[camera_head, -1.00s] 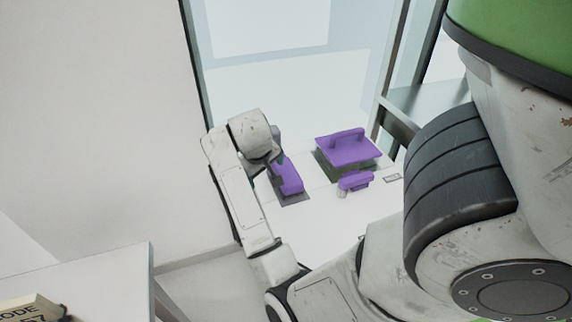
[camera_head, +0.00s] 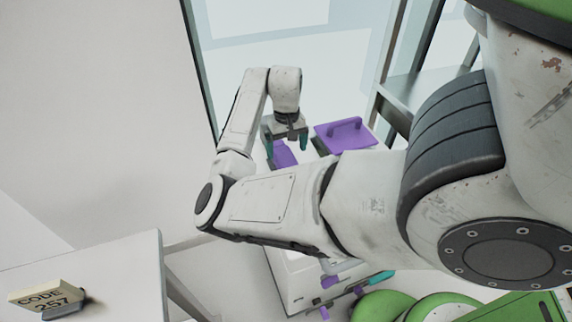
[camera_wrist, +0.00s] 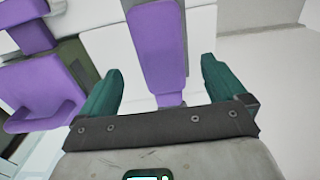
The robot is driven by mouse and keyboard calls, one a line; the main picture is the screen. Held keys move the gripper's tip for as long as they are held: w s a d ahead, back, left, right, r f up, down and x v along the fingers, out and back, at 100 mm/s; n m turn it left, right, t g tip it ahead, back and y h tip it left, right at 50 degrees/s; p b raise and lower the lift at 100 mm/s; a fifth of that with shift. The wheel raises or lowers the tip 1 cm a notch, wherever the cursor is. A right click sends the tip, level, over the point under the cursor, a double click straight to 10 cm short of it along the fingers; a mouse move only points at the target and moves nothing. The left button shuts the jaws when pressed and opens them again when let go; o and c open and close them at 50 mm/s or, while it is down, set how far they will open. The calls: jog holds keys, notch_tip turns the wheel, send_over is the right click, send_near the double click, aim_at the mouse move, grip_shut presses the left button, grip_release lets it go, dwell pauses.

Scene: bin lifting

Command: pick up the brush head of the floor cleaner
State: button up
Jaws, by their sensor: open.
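A purple slab-like piece (camera_head: 284,156) lies below my gripper (camera_head: 286,143) in the head view. My gripper is open, with its two teal fingers pointing down. In the wrist view the long purple piece (camera_wrist: 158,40) shows between and beyond the open fingers of my gripper (camera_wrist: 160,80), with no visible grip on it. A purple lid-like piece with a raised handle (camera_head: 342,134) sits to the right. Purple parts (camera_wrist: 45,100) also show at the left of the wrist view. No label shows which purple piece is the brush head. My arm hides part of the white surface.
A white cabinet-like unit (camera_head: 290,288) stands below my arm, with green rounded parts (camera_head: 385,306) beside it. A white table (camera_head: 100,265) with a "CODE 257" block (camera_head: 48,296) is at lower left. A metal shelf (camera_head: 400,100) and glass panels stand behind. A wall is at left.

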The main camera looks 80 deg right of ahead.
aim_at(286, 158)
jog(key=shift+f, duration=2.85)
jog(key=c, duration=1.2)
jog(key=shift+r, duration=0.15)
jog(key=shift+r, duration=0.55)
jog(key=s+a+r, duration=0.1)
jog(key=r, duration=0.1)
jog(key=s+a+r, duration=0.1)
jog(key=r, duration=0.2)
jog(key=s+a+r, duration=0.1)
jog(key=r, duration=0.1)
jog(key=shift+s+a+r, duration=0.15)
jog(key=shift+s+r, duration=0.1)
jog(key=shift+r, duration=0.05)
jog(key=s+a+r+p, duration=0.2)
jog(key=s+a+r, duration=0.2)
jog(key=s+a, duration=0.2)
jog(key=shift+s+a, duration=0.2)
jog(key=shift+s, duration=0.05)
